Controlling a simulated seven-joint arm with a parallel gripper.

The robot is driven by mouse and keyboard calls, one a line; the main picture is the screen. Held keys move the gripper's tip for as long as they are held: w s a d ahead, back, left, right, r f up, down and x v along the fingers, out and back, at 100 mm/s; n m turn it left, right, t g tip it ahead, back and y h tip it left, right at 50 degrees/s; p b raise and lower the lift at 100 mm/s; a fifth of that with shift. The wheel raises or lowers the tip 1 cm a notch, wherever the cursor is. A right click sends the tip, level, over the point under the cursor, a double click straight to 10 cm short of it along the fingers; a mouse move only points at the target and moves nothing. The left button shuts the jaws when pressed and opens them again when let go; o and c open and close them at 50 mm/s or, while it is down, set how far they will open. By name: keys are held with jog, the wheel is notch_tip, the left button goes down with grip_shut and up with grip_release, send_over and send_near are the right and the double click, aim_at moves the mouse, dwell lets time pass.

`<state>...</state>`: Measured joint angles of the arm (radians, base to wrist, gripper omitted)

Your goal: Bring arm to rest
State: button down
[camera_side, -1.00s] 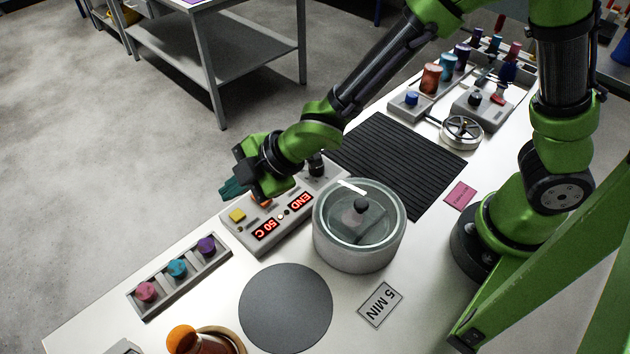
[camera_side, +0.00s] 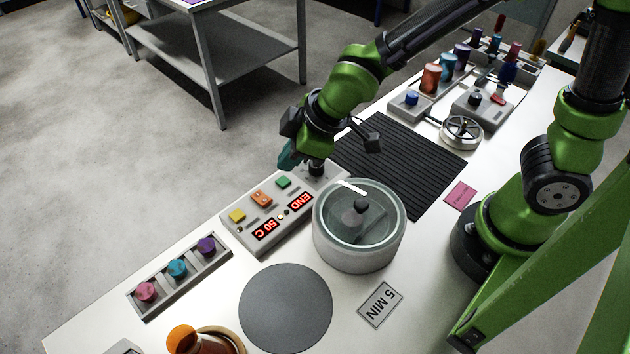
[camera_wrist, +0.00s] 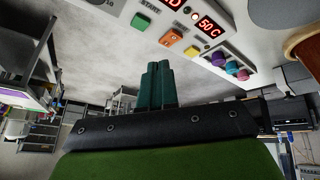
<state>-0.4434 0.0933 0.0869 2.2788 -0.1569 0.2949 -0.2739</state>
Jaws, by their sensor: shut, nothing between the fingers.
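My gripper (camera_side: 287,157) is in the air at the far edge of the table, above and behind the control panel (camera_side: 262,248). Its teal fingers are closed together with nothing between them; they also show in the wrist view (camera_wrist: 157,86). The panel carries yellow, orange and green buttons and red displays reading END and 50 C. The panel also shows at the top of the wrist view (camera_wrist: 150,27), with START beside the green button. The round drying oven (camera_side: 352,251) with a glass lid stands to the right of the panel.
A ribbed black mat (camera_side: 400,165) lies behind the oven. A grey disc (camera_side: 286,308), a 5 MIN card (camera_side: 380,304) and a rack of coloured knobs (camera_side: 153,308) lie nearer. A handwheel (camera_side: 461,131) and control boxes stand at the back right. Open floor lies left of the table.

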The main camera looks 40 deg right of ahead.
jog(key=s+d+r+m+t, duration=0.1)
jog(key=s+d+r+m, duration=0.4)
jog(key=d, duration=0.3)
jog(key=s+d+r+m+t+h, duration=0.1)
jog(key=s+d+r+m, duration=0.4)
jog(key=d+r+m, duration=0.3)
jog(key=shift+s, duration=0.2)
